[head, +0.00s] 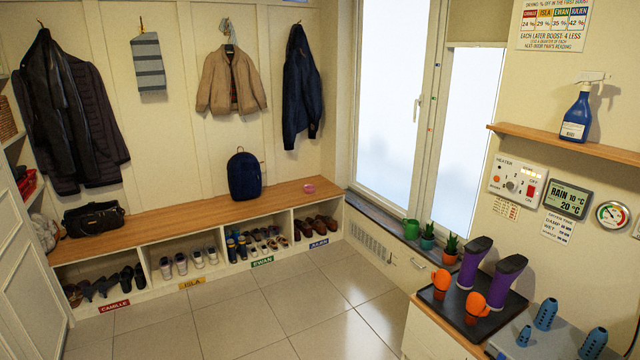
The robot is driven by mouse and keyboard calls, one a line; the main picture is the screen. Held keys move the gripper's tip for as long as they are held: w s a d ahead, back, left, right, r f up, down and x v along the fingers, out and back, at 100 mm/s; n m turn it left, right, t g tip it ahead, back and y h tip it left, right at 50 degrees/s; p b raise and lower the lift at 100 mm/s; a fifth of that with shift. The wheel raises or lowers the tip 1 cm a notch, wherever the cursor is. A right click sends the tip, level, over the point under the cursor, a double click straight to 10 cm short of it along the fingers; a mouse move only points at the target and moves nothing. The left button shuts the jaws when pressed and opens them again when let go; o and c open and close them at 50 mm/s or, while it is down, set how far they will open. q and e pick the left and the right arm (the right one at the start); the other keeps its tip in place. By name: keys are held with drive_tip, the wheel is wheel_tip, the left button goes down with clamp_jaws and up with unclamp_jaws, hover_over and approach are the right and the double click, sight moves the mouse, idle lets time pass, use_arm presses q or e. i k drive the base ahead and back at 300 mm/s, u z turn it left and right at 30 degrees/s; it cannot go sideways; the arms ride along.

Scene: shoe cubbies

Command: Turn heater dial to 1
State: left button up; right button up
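The heater panel (517,181) is a white box on the right wall, below the wooden shelf. It carries a small round dial (511,186) with numbers around it. The dial's pointer is too small for me to tell which number it faces. An orange button (495,182) sits left of the dial, and a red switch (530,191) sits to its right. Neither of my grippers shows in the head view, and nothing visible touches the panel.
Below the panel, a counter holds a dark tray (440,312) with purple upright items (505,280) and orange ones (475,306). Blue perforated pegs (545,314) stand at right. A blue spray bottle (576,118) stands on the shelf (560,140). The tiled floor (250,315) is clear.

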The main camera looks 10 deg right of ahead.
sight(511, 185)
drive_tip(key=z, duration=0.35)
drive_tip(key=i, duration=1.15)
drive_tip(key=z, duration=1.45)
drive_tip(key=i, duration=1.05)
drive_tip(key=z, duration=0.9)
